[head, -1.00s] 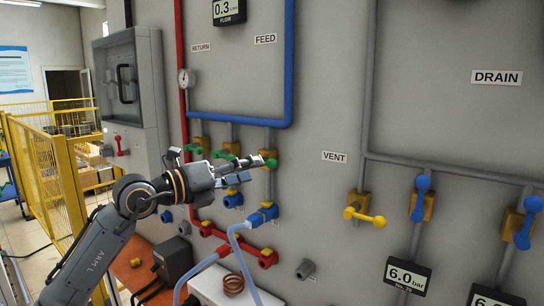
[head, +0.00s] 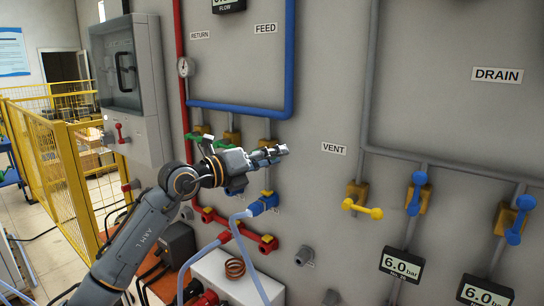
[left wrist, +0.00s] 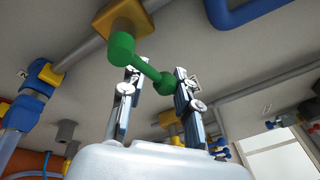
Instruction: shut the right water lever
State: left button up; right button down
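My left gripper (head: 280,151) is raised in front of the right-hand valve under the FEED pipe. Its fingers hide that valve's green lever in the head view. In the left wrist view, the green lever (left wrist: 145,66) slants down from its yellow valve body (left wrist: 122,20). Its far ball end lies between the two fingers of my left gripper (left wrist: 156,73). The fingers stand apart on either side of it; I see no firm grip. Two other green levers, the left (head: 193,136) and the middle (head: 220,143), show on neighbouring valves. My right gripper is not in view.
A blue hose connector (head: 263,203) and a red manifold (head: 238,231) sit below the gripper. The yellow VENT lever (head: 362,209) and blue DRAIN levers (head: 416,193) are to the right. A grey cabinet (head: 130,90) stands left, beside a yellow fence (head: 45,155).

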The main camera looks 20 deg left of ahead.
pick_arm(q)
jog(key=shift+r, duration=0.1)
grip_shut()
jog(key=shift+r, duration=0.1)
jog(key=shift+a+f+m+y+b, duration=0.1)
jog(key=shift+f+m+y+b, duration=0.25)
jog(key=shift+m+b, duration=0.35)
jog(key=shift+f+m, duration=0.1)
jog(key=shift+m, duration=0.4)
jog(key=o, duration=0.9)
grip_release()
jog(key=shift+o, duration=0.3)
jog(key=shift+a+f, duration=0.1)
jog(key=shift+f, duration=0.1)
